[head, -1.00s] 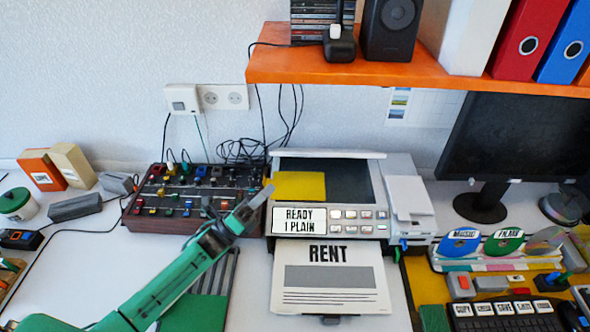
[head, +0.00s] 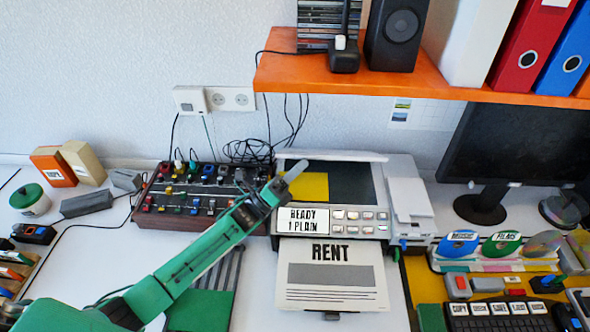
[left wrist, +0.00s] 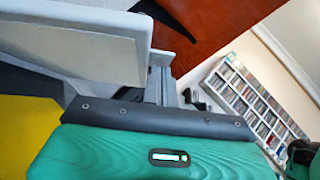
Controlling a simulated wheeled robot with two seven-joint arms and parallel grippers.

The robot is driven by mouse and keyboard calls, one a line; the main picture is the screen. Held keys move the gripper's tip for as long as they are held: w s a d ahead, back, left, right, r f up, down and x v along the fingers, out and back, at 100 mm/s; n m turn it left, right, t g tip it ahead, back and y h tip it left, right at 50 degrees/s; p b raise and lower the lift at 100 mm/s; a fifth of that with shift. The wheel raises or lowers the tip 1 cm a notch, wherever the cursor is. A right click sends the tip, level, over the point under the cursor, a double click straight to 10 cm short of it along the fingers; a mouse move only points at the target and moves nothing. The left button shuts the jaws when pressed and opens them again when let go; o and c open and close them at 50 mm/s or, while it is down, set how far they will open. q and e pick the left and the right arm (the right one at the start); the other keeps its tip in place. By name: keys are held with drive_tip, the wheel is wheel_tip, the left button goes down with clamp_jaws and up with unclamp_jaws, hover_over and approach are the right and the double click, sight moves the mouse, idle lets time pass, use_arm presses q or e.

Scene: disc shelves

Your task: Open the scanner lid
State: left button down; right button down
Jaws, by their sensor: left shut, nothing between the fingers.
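The scanner (head: 385,212) stands at the middle with its dark glass (head: 352,180) bare and a yellow sheet (head: 312,184) on the left of it. The lid (head: 335,155) shows as a thin pale strip along the back edge, raised off the glass. In the left wrist view the lid (left wrist: 70,48) is a large pale panel standing up. My left gripper (head: 296,170) is shut and empty, its tip over the yellow sheet and in front of the lid in the head view. I cannot tell whether it touches the lid. My right gripper is out of view.
A printed page (head: 332,272) lies in front of the scanner. An orange shelf (head: 400,84) with a speaker (head: 397,32) hangs above and behind. A knob panel (head: 195,192) is left, a monitor (head: 515,140) right.

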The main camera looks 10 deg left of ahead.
use_arm(q)
drive_tip(key=shift+w+r+p, duration=0.2)
drive_tip(key=shift+r+p, duration=0.2)
drive_tip(key=shift+r, duration=0.05)
drive_tip(key=w+r+n+y+p, duration=0.1)
drive_tip(key=r+n+p, duration=0.1)
drive_tip(key=w+r+n+y+p, duration=0.1)
drive_tip(key=w+r+y+p, duration=0.1)
drive_tip(key=w+a+r+n+y+p, duration=0.1)
drive_tip(key=w+r+n+p, duration=0.1)
drive_tip(key=shift+w+a+r+n+t+y, duration=0.1)
drive_tip(key=shift+w+r+n+t+y, duration=0.05)
drive_tip(key=shift+r+n+t+y, duration=0.2)
drive_tip(key=w+a+r+n+y+p, duration=0.1)
drive_tip(key=w+r+n+y, duration=0.1)
drive_tip(key=w, duration=0.6)
drive_tip(key=shift+a+r+n+p, duration=0.3)
drive_tip(key=shift+r+n, duration=0.25)
drive_tip(key=shift+r, duration=0.1)
